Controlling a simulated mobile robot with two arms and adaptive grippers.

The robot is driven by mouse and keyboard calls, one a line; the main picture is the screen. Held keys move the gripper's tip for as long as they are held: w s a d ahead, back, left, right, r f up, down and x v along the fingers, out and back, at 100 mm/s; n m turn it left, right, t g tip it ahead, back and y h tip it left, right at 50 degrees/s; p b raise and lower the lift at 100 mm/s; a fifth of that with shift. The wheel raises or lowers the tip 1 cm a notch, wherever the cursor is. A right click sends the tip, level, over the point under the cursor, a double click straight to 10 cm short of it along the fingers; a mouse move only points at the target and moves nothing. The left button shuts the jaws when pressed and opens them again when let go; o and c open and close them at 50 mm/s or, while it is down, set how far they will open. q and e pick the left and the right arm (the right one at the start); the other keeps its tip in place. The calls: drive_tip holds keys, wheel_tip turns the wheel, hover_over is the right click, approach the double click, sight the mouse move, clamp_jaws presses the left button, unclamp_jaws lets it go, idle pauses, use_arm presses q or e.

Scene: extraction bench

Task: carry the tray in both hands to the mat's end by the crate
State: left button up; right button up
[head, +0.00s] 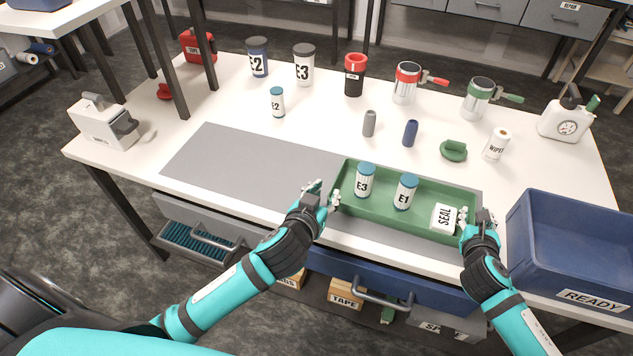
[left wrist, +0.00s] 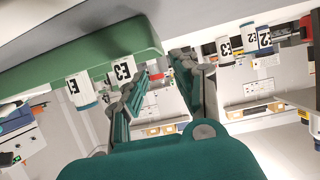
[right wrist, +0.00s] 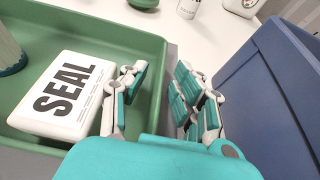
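The green tray (head: 400,222) rests on the right end of the grey mat (head: 245,165), on the side by the blue crate (head: 570,250). Bottles E3 (head: 365,180) and E1 (head: 405,192) stand upright in it, and the white SEAL box (head: 443,217) lies at its right. My left gripper (head: 325,196) is at the tray's left end, its fingers apart in the left wrist view (left wrist: 165,85). My right gripper (head: 478,222) is at the right end. In the right wrist view its fingers (right wrist: 160,95) stand apart, one inside the tray and one outside its end wall.
The crate, marked READY, stands close to the right of my right gripper. Behind the tray are a grey cylinder (head: 369,123), a blue cylinder (head: 410,133), a green lid (head: 453,151) and a WIPES roll (head: 496,144). The mat's left part is bare.

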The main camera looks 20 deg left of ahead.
use_arm(q)
drive_tip(key=shift+v, duration=0.8)
use_arm(e)
drive_tip(key=shift+s+r, duration=0.1)
drive_tip(key=shift+s, duration=0.2)
drive_tip(key=v, duration=1.1)
drive_tip(key=shift+s+r, duration=0.15)
use_arm(q)
drive_tip(key=shift+s, duration=0.1)
